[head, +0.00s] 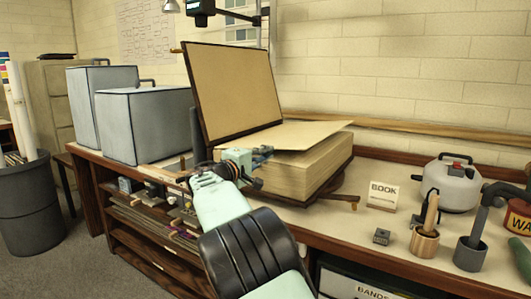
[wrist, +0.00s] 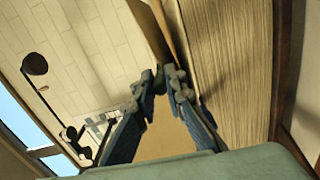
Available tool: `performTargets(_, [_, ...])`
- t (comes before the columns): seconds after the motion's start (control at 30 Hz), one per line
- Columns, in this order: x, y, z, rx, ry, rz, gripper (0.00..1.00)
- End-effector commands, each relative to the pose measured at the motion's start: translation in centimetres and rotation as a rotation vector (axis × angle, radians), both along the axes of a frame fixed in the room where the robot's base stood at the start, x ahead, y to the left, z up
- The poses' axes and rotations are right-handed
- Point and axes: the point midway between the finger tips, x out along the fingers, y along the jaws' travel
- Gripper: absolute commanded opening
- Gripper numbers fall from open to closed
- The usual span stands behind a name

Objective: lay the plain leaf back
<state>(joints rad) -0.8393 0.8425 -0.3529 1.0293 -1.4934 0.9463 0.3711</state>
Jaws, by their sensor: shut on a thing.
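The plain leaf (head: 300,135) is a blank tan sheet on top of a very thick open book (head: 318,168). Its far right edge stands up off the page block, with a dark gap below. My gripper (head: 262,156) is at the near left corner of the book, shut on the leaf's edge. In the wrist view my fingertips (wrist: 160,76) meet at the leaf (wrist: 150,25), beside the page block (wrist: 228,60). The book's board (head: 232,92) stands open, leaning back at the left. The fingers hide the held edge.
A card reading BOOK (head: 383,195) stands right of the book. A grey lidded pot (head: 452,186), a wooden mortar (head: 424,244) and a grey cup (head: 469,254) are further right. Two grey cases (head: 147,124) stand left.

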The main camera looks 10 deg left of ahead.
Motion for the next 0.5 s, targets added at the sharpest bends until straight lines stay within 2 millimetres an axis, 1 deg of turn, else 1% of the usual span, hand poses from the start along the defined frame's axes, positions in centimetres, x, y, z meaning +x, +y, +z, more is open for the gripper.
performTargets(0.4, [0.08,0.24,-0.19,0.0,0.002,0.004,0.0])
performTargets(0.43, [0.08,0.24,-0.18,0.0,0.002,0.004,0.12])
performTargets(0.5, [0.09,0.23,-0.17,0.0,0.002,0.004,0.2])
